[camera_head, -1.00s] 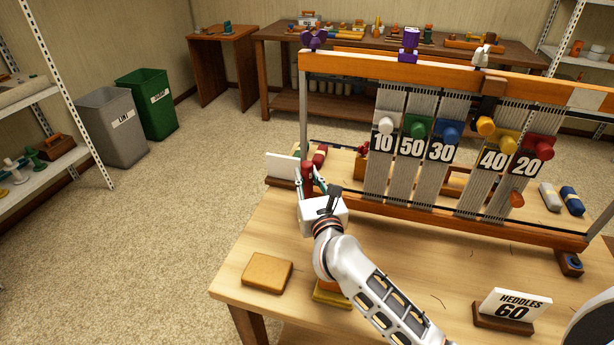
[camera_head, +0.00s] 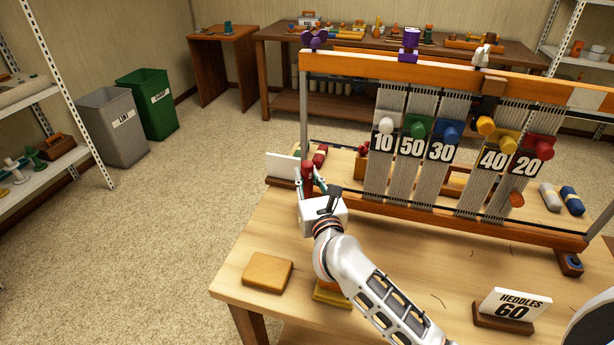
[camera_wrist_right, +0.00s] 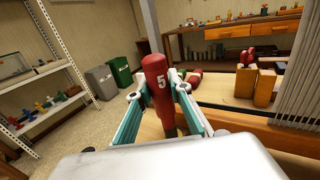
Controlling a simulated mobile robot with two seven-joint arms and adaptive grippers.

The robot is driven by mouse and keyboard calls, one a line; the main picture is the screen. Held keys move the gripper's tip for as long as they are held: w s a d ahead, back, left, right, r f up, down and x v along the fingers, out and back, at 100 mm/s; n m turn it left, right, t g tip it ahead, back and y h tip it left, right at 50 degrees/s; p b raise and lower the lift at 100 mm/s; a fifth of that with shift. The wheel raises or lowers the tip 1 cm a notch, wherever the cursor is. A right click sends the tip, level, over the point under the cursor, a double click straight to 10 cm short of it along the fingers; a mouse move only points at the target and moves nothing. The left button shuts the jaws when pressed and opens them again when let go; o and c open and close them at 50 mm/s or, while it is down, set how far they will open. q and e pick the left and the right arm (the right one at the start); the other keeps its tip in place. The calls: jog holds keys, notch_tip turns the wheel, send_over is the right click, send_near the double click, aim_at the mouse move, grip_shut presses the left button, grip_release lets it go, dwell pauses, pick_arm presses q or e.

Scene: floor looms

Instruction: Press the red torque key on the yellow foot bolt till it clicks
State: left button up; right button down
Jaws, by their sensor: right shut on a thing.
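The red torque key (camera_wrist_right: 157,78), marked 5, stands upright between the fingers of my right gripper (camera_wrist_right: 163,92). In the head view the red key (camera_head: 307,172) shows at the left end of the loom, and my right gripper (camera_head: 312,188) is shut on it. The key's lower end and the yellow foot bolt are hidden behind the gripper, so I cannot tell how they meet. My left gripper is not in view.
The loom frame (camera_head: 440,70) with numbered heddle bundles rises right of my gripper. A tan block (camera_head: 266,272) and a HEDDLES 60 sign (camera_head: 512,305) stand on the table's front part. A white card (camera_head: 282,167) stands left of the key.

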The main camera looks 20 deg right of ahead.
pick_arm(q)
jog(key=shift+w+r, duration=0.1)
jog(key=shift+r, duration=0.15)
pick_arm(e)
jog(key=shift+s+d+f, duration=0.1)
jog(key=shift+f, duration=0.3)
dwell(0.4)
pick_arm(q)
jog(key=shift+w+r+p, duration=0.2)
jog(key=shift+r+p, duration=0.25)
jog(key=shift+p, duration=0.05)
pick_arm(e)
jog(key=shift+r, duration=0.3)
dwell(1.7)
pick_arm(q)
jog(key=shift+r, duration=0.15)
pick_arm(e)
jog(key=shift+r, duration=0.1)
jog(key=shift+r+p, duration=0.65)
jog(key=shift+r, duration=0.15)
jog(key=shift+r+p, duration=2)
jog(key=shift+r, duration=0.25)
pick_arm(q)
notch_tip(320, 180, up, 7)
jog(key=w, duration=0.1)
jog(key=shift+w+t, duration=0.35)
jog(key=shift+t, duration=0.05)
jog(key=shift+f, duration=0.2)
pick_arm(e)
jog(key=shift+f, duration=0.1)
